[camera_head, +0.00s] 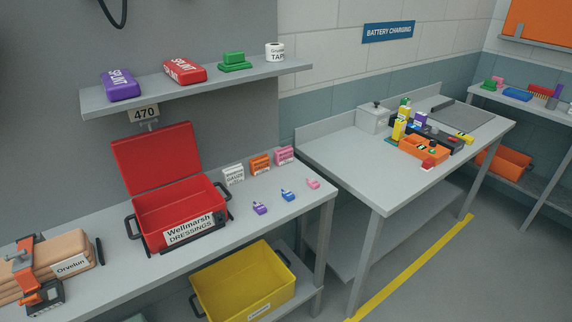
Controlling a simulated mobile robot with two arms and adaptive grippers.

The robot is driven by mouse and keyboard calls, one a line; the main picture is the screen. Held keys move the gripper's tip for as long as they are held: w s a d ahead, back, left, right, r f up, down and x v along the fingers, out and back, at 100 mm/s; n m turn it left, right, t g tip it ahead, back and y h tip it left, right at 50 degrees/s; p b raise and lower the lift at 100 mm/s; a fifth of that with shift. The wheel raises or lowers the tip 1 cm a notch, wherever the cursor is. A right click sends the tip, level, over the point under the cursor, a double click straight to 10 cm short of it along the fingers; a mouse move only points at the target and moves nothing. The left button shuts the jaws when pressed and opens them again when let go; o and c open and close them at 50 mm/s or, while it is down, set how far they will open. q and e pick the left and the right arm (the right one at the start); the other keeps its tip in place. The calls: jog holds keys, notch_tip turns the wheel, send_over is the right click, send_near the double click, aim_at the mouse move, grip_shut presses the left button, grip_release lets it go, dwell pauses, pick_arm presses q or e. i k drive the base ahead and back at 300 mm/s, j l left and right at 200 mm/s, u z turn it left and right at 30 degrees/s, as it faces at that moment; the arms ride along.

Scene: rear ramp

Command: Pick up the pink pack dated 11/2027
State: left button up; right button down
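A pink pack (284,155) stands upright at the back of the grey bench, at the right end of a row with an orange pack (260,165) and a white pack (233,175). Its label is too small to read, so I cannot tell its date. A smaller pink item (313,183) lies nearer the front edge, beside a blue one (288,195) and a purple one (260,208). Another pink object (497,80) is on the far right shelf. Neither of my grippers shows in the head view.
An open red box (150,205) labelled "Wellmarsh Dressings" stands left of the packs. A wall shelf (200,88) overhangs the bench. A yellow bin (215,290) sits below. A second table (335,155) with battery gear is at right. Grey floor lies in front.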

aim_at(284, 156)
jog(key=i+l+z, duration=0.65)
jog(key=i, duration=0.2)
